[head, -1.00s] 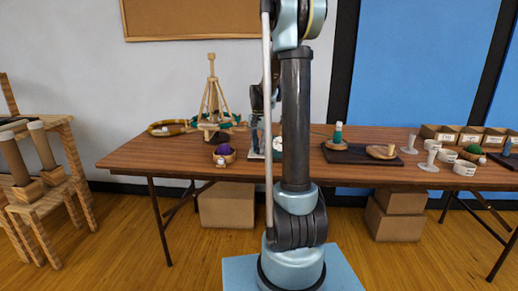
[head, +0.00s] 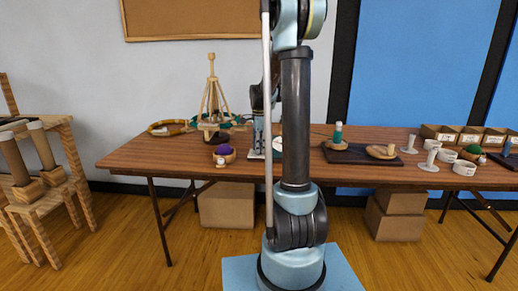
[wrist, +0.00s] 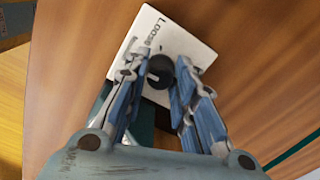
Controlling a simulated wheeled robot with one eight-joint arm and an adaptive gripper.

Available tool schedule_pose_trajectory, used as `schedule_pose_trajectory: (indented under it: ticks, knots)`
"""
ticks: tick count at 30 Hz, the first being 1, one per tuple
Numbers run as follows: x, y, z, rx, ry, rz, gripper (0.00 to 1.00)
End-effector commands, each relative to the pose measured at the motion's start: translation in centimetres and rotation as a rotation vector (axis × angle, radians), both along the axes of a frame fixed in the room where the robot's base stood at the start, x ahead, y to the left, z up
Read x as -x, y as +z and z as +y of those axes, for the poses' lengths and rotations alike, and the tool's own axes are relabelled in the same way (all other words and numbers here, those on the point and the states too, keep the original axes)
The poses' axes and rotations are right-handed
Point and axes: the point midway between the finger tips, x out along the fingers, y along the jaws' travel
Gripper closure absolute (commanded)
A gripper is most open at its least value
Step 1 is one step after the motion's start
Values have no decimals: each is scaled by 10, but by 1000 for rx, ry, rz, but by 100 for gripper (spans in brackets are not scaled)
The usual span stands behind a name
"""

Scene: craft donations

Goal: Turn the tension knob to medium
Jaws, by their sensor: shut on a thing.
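A dark round knob (wrist: 161,71) stands on a white plate (wrist: 181,35) in the wrist view. The plate carries the word "LOOSE" near its top left corner and a dark tick mark beside the knob. A pale mark shows on the knob's left side, towards the left finger. Other lettering is hidden behind the fingers. My gripper (wrist: 159,77) has one finger on each side of the knob and is shut on it. In the head view the white plate (head: 254,156) shows only partly, beside my arm, and the knob cannot be made out.
The plate is on a wooden table (head: 140,158).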

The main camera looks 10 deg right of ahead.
Motion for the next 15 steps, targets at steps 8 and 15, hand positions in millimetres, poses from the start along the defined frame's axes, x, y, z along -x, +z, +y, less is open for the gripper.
schedule_pose_trajectory:
  ticks: [8, 15]
  knots:
    - [-2, 0, 1, -1, -65, -3, 99]
    - [-2, 0, 1, -1, -75, -3, 99]
